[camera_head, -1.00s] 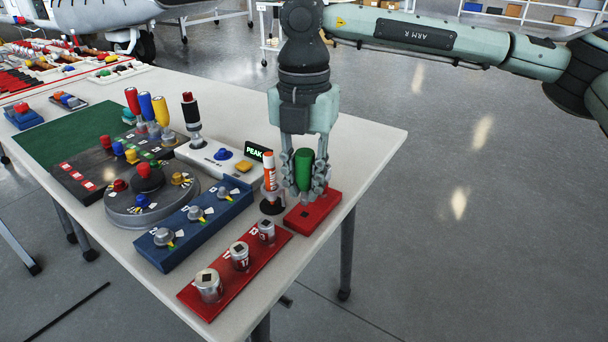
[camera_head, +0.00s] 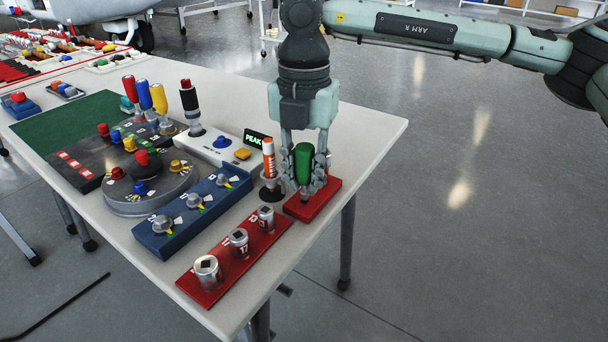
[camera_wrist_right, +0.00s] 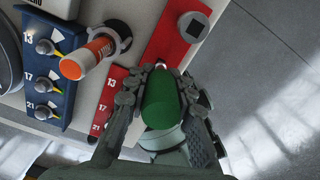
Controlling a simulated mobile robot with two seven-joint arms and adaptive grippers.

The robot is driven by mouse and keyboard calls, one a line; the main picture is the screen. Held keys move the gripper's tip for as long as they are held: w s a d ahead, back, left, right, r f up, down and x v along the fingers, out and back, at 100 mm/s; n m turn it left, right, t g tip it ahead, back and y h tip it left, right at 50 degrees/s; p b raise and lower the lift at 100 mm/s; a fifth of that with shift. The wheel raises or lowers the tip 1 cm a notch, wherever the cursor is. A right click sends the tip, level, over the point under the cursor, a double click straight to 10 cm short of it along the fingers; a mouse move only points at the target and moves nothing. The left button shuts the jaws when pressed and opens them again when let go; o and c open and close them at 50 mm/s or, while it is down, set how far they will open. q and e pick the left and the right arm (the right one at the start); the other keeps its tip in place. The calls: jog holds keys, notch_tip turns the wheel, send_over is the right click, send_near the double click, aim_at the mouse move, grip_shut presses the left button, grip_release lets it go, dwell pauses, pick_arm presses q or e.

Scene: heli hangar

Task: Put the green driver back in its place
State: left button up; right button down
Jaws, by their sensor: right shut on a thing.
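The green driver (camera_head: 304,163) is upright between the fingers of my right gripper (camera_head: 304,178), which is shut on its handle. The driver stands over a small red block (camera_head: 325,199) at the table's right edge. In the right wrist view the green handle (camera_wrist_right: 163,103) fills the space between the fingers, and the red block (camera_wrist_right: 170,40) with a grey square-holed fitting (camera_wrist_right: 194,26) lies beyond it. My left gripper is not in view.
An orange-and-white marker (camera_head: 268,158) stands close to the left of my right gripper. A red socket board (camera_head: 215,284) and a blue knob panel (camera_head: 160,246) lie in front. Red, blue and yellow handles (camera_head: 158,98) stand farther back. Open floor lies right.

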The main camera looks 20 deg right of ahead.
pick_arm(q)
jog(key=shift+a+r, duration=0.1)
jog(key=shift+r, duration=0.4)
pick_arm(e)
jog(key=shift+f, duration=0.1)
pick_arm(q)
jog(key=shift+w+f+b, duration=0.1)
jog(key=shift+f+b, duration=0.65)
jog(key=shift+b, duration=0.25)
pick_arm(e)
jog(key=shift+f, duration=0.75)
jog(key=c, duration=1.2)
grip_release()
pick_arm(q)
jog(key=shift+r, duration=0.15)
pick_arm(e)
jog(key=shift+r, duration=0.15)
